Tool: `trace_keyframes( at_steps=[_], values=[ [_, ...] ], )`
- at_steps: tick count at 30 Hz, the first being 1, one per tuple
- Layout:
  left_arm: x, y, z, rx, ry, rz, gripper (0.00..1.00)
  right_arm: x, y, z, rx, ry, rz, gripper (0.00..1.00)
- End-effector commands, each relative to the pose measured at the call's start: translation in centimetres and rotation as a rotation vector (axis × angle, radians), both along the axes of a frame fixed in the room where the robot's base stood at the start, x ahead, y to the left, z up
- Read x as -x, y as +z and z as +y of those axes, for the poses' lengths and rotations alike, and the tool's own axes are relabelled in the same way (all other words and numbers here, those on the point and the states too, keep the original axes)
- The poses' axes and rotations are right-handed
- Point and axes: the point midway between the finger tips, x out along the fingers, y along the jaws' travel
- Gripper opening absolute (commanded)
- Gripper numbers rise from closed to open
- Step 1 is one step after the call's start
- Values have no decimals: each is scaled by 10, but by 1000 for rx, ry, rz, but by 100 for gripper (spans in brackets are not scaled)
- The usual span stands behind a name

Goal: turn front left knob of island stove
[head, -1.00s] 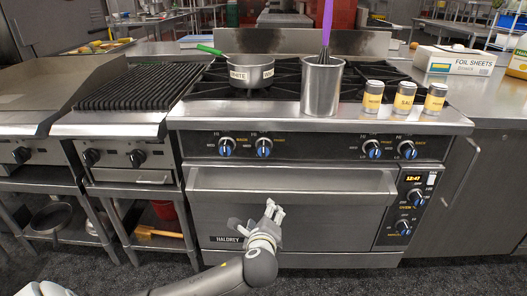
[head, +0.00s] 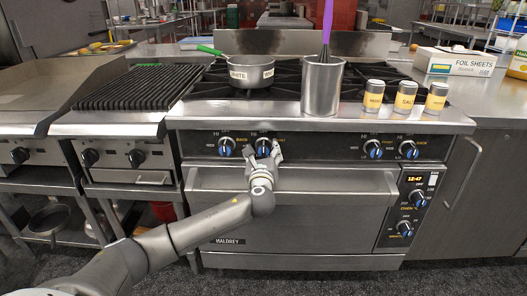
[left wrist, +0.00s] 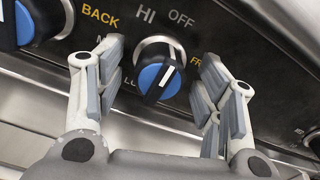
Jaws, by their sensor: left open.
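The island stove (head: 330,175) stands ahead, with blue-faced knobs along its black front panel. The front left knob (head: 264,146), labelled FRONT, is the second from the left. In the left wrist view this knob (left wrist: 160,76) sits between my open fingers, its white pointer line tilted up to the right. My left gripper (head: 264,152) is open at the knob, one finger on each side; I see no clear contact. It also shows in the left wrist view (left wrist: 165,90). The back left knob (head: 226,147), labelled BACK, lies just left of it. My right gripper is not in view.
A white-labelled pot (head: 251,73) with a green handle, a metal canister (head: 322,90) with a purple-handled whisk, and several shakers (head: 404,97) stand on the stove top. The oven handle (head: 330,182) juts out below the panel. Two more knobs are at right.

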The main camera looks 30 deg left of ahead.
Motion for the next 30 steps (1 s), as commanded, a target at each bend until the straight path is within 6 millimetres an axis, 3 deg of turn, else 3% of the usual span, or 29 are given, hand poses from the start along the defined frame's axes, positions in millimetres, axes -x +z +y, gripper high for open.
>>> trace_keyframes(
  at_steps=[6, 17, 27, 30],
  values=[
    [-15, -1, 9, 1, 1, 1, 62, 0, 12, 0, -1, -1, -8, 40],
    [-17, 0, 10, 3, -1, 1, 61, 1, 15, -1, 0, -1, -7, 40],
    [-17, 0, 10, 2, -1, 1, 17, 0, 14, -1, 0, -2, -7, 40],
    [-17, 0, 10, 4, -1, 0, 17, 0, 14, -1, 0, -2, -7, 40]
  ],
)
